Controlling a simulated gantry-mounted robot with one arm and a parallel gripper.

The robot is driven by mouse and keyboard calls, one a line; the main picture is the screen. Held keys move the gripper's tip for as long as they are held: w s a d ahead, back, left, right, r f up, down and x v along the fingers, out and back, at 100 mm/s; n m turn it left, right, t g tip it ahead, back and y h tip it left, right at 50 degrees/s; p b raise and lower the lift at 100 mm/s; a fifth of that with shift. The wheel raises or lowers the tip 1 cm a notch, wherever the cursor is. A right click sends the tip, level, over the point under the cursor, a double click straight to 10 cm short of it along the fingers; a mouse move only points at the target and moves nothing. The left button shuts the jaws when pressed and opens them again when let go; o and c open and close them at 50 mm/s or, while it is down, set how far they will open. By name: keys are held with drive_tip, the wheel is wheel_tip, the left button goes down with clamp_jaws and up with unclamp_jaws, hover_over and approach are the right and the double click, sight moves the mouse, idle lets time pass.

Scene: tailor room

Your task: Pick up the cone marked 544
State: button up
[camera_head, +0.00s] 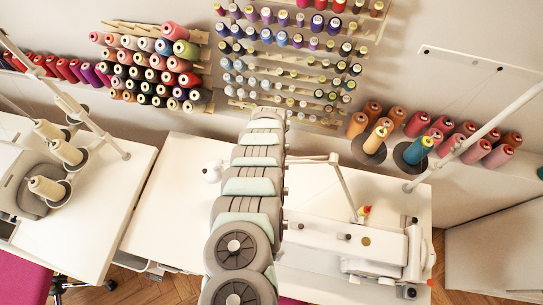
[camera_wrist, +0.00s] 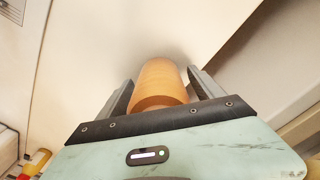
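An orange-brown thread cone (camera_wrist: 161,84) stands between the two dark fingers of my gripper (camera_wrist: 161,76) in the wrist view. Narrow gaps seem to show on both sides of it, so the fingers look open around it, though contact near the tips is hard to judge. No number can be read on this cone. In the head view my own arm hides the gripper and this cone. Similar orange and brown cones (camera_head: 372,108) stand at the right by the wall; no 544 marking is readable on any cone.
A pale surface (camera_wrist: 90,45) lies behind the cone in the wrist view. The head view shows racks of cones (camera_head: 160,58) and spools (camera_head: 290,92), a sewing machine (camera_head: 345,237) on the right table, thread stands, and another table (camera_head: 110,195) at the left.

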drive_tip(key=c, duration=1.5)
